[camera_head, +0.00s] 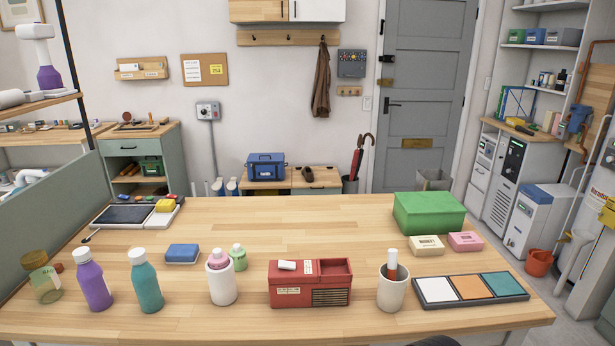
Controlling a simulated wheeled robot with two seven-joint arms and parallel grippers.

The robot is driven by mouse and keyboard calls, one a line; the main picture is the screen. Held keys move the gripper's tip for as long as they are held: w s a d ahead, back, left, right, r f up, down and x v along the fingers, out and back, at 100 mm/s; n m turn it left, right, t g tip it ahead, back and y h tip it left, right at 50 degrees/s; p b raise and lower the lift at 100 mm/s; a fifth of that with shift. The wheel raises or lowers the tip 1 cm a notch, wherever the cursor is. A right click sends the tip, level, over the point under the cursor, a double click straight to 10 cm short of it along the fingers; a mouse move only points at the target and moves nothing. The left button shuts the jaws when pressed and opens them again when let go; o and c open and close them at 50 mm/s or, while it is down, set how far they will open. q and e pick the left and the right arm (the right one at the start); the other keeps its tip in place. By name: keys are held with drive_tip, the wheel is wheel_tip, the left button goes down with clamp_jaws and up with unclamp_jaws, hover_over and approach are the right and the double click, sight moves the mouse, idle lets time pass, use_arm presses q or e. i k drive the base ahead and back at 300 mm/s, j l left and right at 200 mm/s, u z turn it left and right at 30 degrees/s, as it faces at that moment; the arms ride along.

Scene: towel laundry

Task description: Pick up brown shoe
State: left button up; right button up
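A small brown shoe (308,174) rests on top of the low wooden bench (318,187) against the back wall, beyond the table. It sits to the right of a blue box (265,167) with a handle and is apart from it. The shoe is small in this view, so its exact facing is hard to tell. Neither of my grippers shows in the head view.
The wide wooden table (290,230) lies between me and the bench. Bottles, a red box (310,284), a cup (392,288) and a green box (428,212) stand on it. An umbrella (360,157) stands right of the bench, near the grey door (425,90).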

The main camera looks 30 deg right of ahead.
sight(308, 171)
drive_tip(key=l+z, duration=0.2)
drive_tip(key=z, duration=1.2)
drive_tip(key=i+l+z, duration=0.1)
drive_tip(key=l+z, duration=0.25)
drive_tip(key=l, duration=0.15)
drive_tip(key=i+l+z, duration=0.2)
drive_tip(key=l+z, duration=0.2)
drive_tip(key=i+l+z, duration=0.2)
drive_tip(key=l+z, duration=0.15)
drive_tip(key=i+l+z, duration=1)
drive_tip(key=i, duration=0.2)
drive_tip(key=i+u, duration=0.45)
drive_tip(key=i+l+u, duration=0.1)
drive_tip(key=i+u, duration=0.35)
drive_tip(key=i+j+u, duration=0.25)
drive_tip(key=i+u, duration=0.75)
drive_tip(key=i+l+u, duration=0.1)
drive_tip(key=i+u, duration=0.5)
drive_tip(key=i, duration=0.95)
drive_tip(key=i+l+u, duration=0.15)
drive_tip(key=i, duration=0.95)
drive_tip(key=i+j+u, duration=0.15)
drive_tip(key=i+u, duration=1.05)
drive_tip(key=i+l+u, duration=0.2)
drive_tip(key=u, duration=0.2)
